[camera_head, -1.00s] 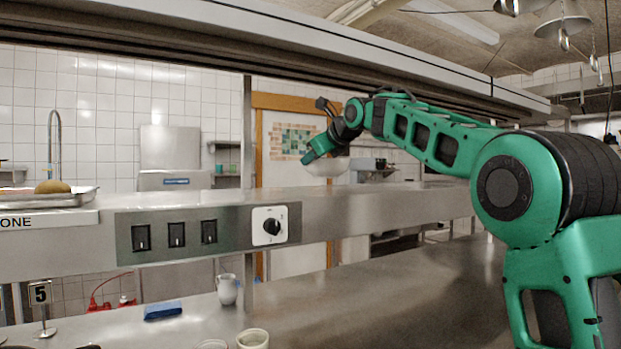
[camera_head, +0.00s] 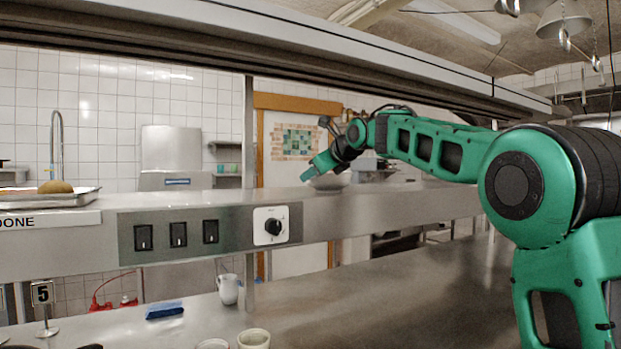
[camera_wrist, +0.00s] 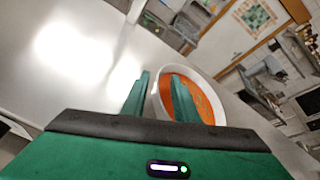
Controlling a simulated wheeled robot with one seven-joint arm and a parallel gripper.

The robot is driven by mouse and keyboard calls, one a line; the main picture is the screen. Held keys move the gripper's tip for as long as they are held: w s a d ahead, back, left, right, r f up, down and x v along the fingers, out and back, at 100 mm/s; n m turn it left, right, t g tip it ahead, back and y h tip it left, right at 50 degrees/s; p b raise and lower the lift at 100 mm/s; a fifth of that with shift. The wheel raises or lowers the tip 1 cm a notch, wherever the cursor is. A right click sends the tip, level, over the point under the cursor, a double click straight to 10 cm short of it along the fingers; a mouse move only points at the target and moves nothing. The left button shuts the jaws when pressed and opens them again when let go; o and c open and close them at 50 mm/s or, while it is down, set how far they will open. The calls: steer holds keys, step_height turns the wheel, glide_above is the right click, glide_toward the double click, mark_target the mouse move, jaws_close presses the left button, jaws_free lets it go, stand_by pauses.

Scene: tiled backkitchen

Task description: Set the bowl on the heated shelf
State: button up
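The bowl is white with orange inside. In the wrist view the bowl (camera_wrist: 214,92) lies just beyond my fingers, seen from above at a slant. My gripper (camera_wrist: 160,78) straddles its near rim, with one finger outside the wall and the other inside. The fingers stand apart, with a gap showing beside the rim. In the head view the bowl (camera_head: 328,184) is at the top surface of the heated shelf (camera_head: 400,193), with my gripper (camera_head: 307,176) at its left side. Its underside contact is too small to confirm.
A tray (camera_head: 75,199) with a brown item stands on the shelf at the left. A knob and switches (camera_head: 178,236) are on the shelf front. A long overhead beam (camera_head: 300,60) runs above the arm. The shelf between tray and bowl is clear.

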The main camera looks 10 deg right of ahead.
steer(key=v, duration=1.2)
steer(key=shift+d, duration=0.1)
steer(key=s+d+f+n+g+h, duration=0.1)
steer(key=s+d+f+n+g, duration=0.15)
steer(key=s+d+f, duration=0.5)
steer(key=s+d+f+n+g+h, duration=0.25)
steer(key=s+f+n, duration=0.2)
steer(key=f, duration=0.55)
steer(key=s+d+f+n+g+h, duration=0.1)
steer(key=s+d+f+n, duration=0.2)
steer(key=s+d+f, duration=0.5)
steer(key=s+f+n+g, duration=0.3)
steer(key=s+f+n, duration=0.2)
steer(key=s+f, duration=0.5)
steer(key=s+f+n+g, duration=0.4)
steer(key=s+f, duration=0.7)
steer(key=s, duration=0.7)
steer(key=shift+a+f+n+y, duration=0.25)
steer(key=shift+n+y, duration=0.1)
steer(key=shift+n, duration=0.65)
